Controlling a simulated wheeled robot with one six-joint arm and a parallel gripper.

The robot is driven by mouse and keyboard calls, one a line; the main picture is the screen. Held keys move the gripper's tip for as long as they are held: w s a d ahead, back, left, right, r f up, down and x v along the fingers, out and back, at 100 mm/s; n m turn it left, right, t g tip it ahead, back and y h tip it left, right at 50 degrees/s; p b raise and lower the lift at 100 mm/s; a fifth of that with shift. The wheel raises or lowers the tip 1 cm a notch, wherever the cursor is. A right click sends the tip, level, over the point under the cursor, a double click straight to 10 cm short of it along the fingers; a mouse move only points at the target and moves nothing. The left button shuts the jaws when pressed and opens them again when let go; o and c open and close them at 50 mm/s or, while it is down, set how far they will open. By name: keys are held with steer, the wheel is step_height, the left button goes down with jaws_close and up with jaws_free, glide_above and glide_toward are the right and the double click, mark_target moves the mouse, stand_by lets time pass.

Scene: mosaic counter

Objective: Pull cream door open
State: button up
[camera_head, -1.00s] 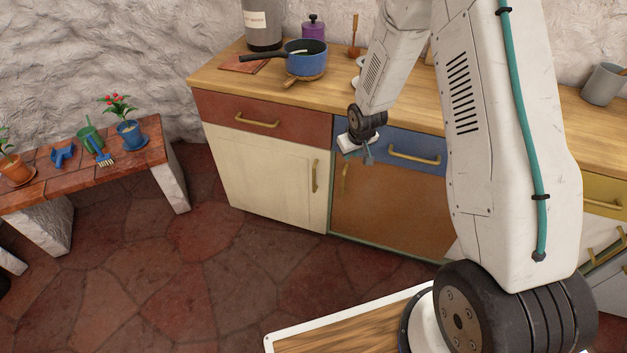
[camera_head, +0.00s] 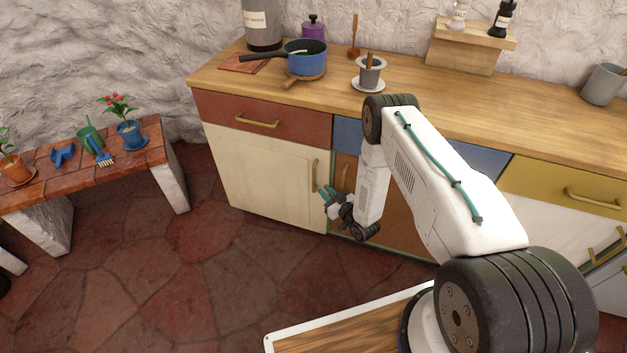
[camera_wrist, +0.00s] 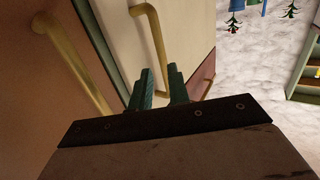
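The cream door (camera_head: 268,178) looks shut in the head view, under the red drawer. Its upright brass handle (camera_head: 315,174) is near the door's right edge. My gripper (camera_head: 321,190) is just in front of the handle's lower part. In the wrist view the cream door (camera_wrist: 115,32) is ahead, and its handle (camera_wrist: 153,28) runs down toward the gap between the two teal fingertips. My gripper (camera_wrist: 161,72) has its fingers apart. I cannot tell whether the handle is between them or just beyond them.
The brown door's handle (camera_wrist: 75,65) is close on the left in the wrist view. A blue pot (camera_head: 306,58) stands on the wooden counter (camera_head: 425,95). A low bench (camera_head: 130,158) with potted plants is at left. The stone floor (camera_head: 190,270) before the cream door is clear.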

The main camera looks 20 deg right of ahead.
mark_target(314, 179)
steer(key=shift+t, duration=0.4)
steer(key=x, duration=0.7)
steer(key=shift+w+a+r, duration=0.2)
steer(key=shift+a+r, duration=0.05)
steer(key=shift+r, duration=0.05)
steer(key=shift+c, duration=0.4)
jaws_close()
